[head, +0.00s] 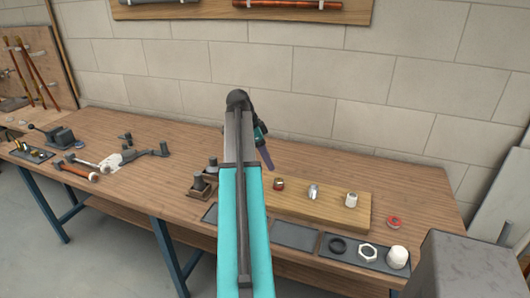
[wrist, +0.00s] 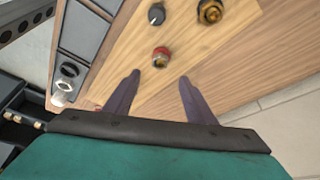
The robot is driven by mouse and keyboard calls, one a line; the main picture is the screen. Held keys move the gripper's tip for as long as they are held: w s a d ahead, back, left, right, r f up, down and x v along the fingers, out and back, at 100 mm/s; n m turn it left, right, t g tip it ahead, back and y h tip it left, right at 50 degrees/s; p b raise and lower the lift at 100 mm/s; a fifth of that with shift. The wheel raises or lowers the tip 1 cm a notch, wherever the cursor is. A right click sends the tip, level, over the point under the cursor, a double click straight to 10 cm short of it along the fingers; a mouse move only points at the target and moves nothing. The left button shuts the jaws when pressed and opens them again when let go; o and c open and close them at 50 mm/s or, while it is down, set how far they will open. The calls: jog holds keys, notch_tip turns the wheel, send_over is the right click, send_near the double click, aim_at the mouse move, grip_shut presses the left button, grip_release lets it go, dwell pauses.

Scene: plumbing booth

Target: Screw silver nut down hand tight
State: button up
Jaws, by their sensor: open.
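A silver hexagonal nut (head: 367,252) lies in a dark tray at the front right of the bench. A small silver fitting (head: 313,191) stands in the middle of the light wooden board (head: 345,221); I cannot tell whether it carries a nut. My gripper (head: 267,160) is partly hidden behind my arm in the head view. In the wrist view its two fingers (wrist: 160,78) are spread and empty, with a red-and-brass fitting (wrist: 161,57) just beyond the gap.
A black ring (head: 337,245) and a white cap (head: 398,257) flank the nut in the tray. A red ring (head: 393,221) lies on the bench right of the board. Tools and a vise (head: 58,137) stand at the left. The block wall rises behind the bench.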

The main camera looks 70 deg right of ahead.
aim_at(278, 179)
jog(key=shift+p+x, duration=1.1)
jog(key=shift+x, duration=4.05)
jog(key=shift+c, duration=0.4)
jog(key=c, duration=1.1)
jog(key=shift+w+d+m+g+y, duration=0.1)
jog(key=shift+d+m+g+y, duration=0.15)
jog(key=shift+m, duration=0.55)
jog(key=shift+m+g+y, duration=0.15)
jog(key=shift+m+y, duration=0.2)
jog(key=shift+m, duration=0.45)
jog(key=shift+a+m+b, duration=0.1)
jog(key=shift+m+b, duration=0.2)
jog(key=shift+m, duration=0.2)
